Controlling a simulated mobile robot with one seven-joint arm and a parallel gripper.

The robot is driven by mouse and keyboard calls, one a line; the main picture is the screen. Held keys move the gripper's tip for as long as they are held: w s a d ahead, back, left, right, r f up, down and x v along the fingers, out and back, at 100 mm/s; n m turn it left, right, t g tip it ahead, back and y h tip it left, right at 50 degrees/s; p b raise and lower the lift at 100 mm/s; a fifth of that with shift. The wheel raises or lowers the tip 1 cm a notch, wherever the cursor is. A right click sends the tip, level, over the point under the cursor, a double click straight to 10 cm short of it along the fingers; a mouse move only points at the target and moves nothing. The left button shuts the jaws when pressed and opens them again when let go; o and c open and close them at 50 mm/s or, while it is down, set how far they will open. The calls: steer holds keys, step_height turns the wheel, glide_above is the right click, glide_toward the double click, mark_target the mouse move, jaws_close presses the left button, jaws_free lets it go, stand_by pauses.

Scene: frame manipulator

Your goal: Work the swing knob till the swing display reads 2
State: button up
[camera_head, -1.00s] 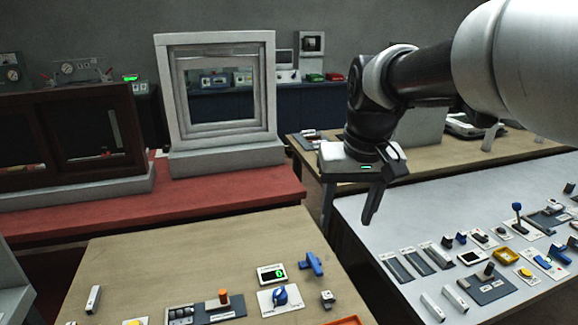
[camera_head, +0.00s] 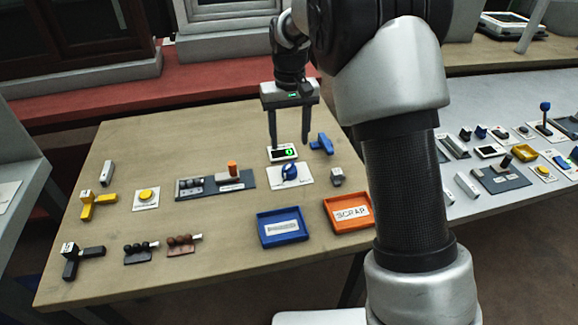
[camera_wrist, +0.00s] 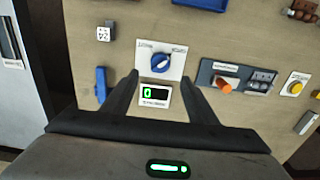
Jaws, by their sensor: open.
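The swing knob is a blue knob (camera_head: 290,171) on a white plate on the wooden table; in the wrist view the blue knob (camera_wrist: 160,62) lies just beyond my fingertips. The small display (camera_head: 283,152) sits right behind the knob. It reads a green 0 in the wrist view (camera_wrist: 155,95); its label is too small to read. My gripper (camera_head: 290,143) is open and empty, pointing down above the display area. In the wrist view its two fingers (camera_wrist: 160,82) stand on either side of the display, apart from the knob.
A blue T-shaped piece (camera_head: 321,144) and a grey cube (camera_head: 337,176) are right of the knob. A panel with an orange-topped handle (camera_head: 232,168) is to its left. A blue tray (camera_head: 262,238) and an orange scrap tray (camera_head: 327,220) lie in front.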

mark_target(289, 165)
step_height(289, 165, down, 10)
steer(key=shift+b, duration=0.8)
steer(key=shift+c, duration=0.3)
steer(key=c, duration=1)
